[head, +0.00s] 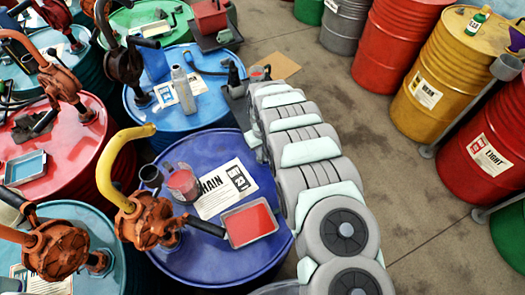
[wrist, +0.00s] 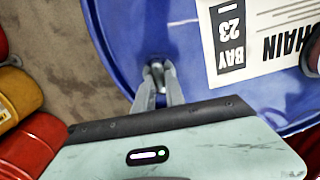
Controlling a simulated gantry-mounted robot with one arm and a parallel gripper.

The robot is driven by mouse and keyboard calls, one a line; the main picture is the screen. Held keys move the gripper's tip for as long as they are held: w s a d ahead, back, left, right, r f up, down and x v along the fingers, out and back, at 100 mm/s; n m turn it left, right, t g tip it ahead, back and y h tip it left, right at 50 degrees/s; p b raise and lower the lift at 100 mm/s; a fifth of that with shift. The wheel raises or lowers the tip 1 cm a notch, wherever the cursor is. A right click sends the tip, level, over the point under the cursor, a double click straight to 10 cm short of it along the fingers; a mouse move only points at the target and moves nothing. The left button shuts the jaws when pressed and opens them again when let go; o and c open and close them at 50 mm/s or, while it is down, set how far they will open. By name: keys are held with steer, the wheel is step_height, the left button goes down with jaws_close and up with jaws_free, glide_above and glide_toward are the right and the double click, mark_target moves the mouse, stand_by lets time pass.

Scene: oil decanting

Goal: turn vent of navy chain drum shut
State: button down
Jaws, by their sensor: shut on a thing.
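The navy chain drum (head: 172,252) stands at the lower middle of the head view, with a white CHAIN label (head: 225,188) on its lid. In the wrist view the blue lid (wrist: 185,45) fills the top, with the label (wrist: 262,40) at the right. My gripper (wrist: 158,78) is at the lid near its left edge in the wrist view. Its two fingers are shut on a small grey metal vent (wrist: 157,70), mostly hidden between them. In the head view my arm hides the fingers and the vent.
On the navy lid are an orange pump (head: 150,222) with a yellow spout, a measuring jug (head: 183,184) and a tray of red liquid (head: 250,223). Other drums crowd the left. A row of drums including a yellow one (head: 430,85) stands right, across open floor (head: 385,160).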

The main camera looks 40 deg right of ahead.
steer(key=m, duration=0.3)
steer(key=shift+m, duration=0.4)
steer(key=m, duration=0.3)
steer(key=shift+m, duration=0.3)
steer(key=m, duration=0.4)
steer(key=shift+s+d, duration=0.1)
steer(key=shift+d, duration=0.05)
steer(key=shift+s+m, duration=0.1)
steer(key=shift+m, duration=1.6)
steer(key=c, duration=1.4)
jaws_free()
